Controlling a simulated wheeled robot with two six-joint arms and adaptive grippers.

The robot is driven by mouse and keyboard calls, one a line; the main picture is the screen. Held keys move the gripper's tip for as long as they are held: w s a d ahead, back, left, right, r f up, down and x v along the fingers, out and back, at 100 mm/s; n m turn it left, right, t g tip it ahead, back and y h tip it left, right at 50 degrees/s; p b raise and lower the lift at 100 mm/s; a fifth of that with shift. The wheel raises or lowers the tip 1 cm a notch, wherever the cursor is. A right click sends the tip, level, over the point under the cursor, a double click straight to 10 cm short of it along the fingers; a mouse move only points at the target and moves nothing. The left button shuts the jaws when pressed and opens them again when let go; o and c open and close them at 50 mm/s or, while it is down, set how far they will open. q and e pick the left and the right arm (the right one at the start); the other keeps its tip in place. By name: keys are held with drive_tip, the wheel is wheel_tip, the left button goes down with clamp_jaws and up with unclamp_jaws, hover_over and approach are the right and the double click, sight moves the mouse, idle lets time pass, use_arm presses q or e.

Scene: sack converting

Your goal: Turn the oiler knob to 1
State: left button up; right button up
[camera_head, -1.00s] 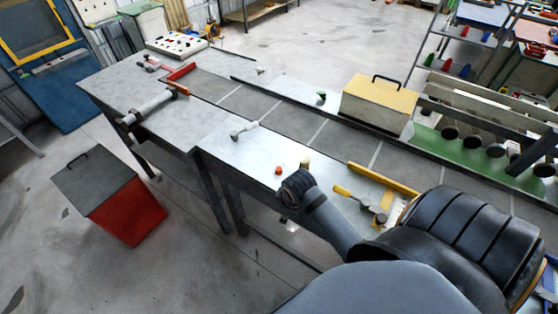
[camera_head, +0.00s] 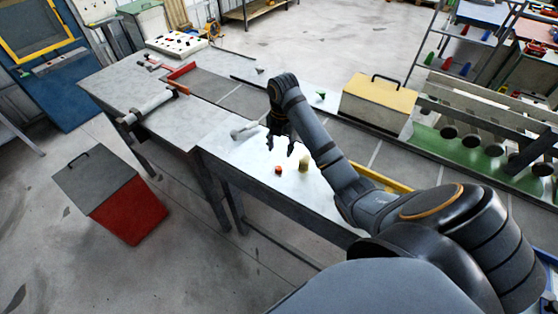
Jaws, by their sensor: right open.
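A small orange-red piece (camera_head: 278,170) and a taller olive-yellow piece (camera_head: 304,163) stand side by side on the pale work table (camera_head: 240,170). Which of them is the oiler knob I cannot tell, and no number marks are readable at this size. My right gripper (camera_head: 280,150) hangs with its fingers pointing down, open and empty. In the picture it is just above and behind the orange-red piece, with a gap between them. My left gripper is not in view.
A grey-headed lever (camera_head: 243,130) lies left of my right gripper. A red bin (camera_head: 128,208) stands on the floor at left.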

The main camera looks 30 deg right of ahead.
sight(279, 168)
drive_tip(key=f+b, duration=0.7)
drive_tip(key=f, duration=0.1)
drive_tip(key=shift+w, duration=0.25)
drive_tip(key=shift+a+f, duration=0.1)
drive_tip(key=shift+f, duration=1.05)
clamp_jaws()
